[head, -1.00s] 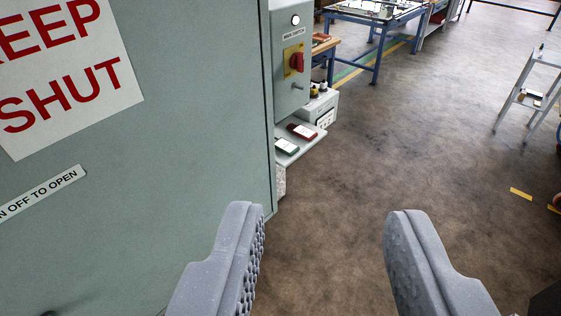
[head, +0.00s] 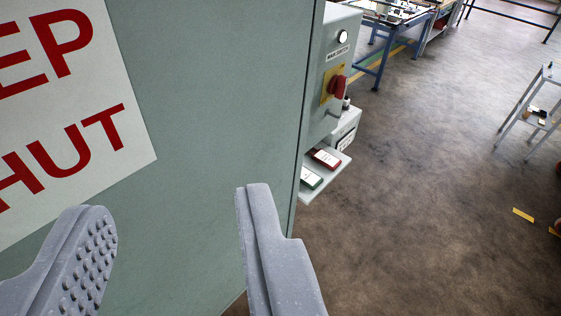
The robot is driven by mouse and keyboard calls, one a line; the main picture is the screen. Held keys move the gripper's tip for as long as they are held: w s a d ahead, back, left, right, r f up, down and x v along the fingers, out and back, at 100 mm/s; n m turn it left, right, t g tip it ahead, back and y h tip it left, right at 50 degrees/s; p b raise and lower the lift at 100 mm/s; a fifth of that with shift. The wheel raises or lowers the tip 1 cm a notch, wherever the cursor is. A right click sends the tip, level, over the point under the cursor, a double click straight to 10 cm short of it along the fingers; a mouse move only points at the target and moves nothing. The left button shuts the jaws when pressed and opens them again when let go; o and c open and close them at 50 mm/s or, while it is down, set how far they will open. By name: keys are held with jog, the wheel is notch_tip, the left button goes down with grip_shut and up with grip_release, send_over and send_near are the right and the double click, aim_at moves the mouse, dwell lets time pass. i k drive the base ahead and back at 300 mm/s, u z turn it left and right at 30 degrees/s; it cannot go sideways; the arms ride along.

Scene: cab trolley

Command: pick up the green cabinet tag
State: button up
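The green cabinet tag (head: 311,178), with a white label on its face, lies on a small grey shelf (head: 326,181) at the side of the cabinet. The cabinet's edge hides part of it on the left. A red tag (head: 325,157) lies just behind it on the same shelf. My gripper (head: 174,202) is open and empty, with its two fingers wide apart in front of the cabinet door. The shelf is beyond and to the right of the right finger, and nothing is between the fingers except the door behind them.
The large green cabinet door (head: 220,90) with a red-lettered sign (head: 70,115) fills the left. A switch box (head: 333,85) with a red handle stands above the shelf. Blue-framed tables (head: 385,30) are at the back and a step ladder (head: 535,105) at the right. Open floor (head: 430,190) lies between.

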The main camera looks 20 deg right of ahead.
aim_at(310, 179)
jog(key=z, duration=0.35)
jog(key=i, duration=1.1)
jog(key=z, duration=0.75)
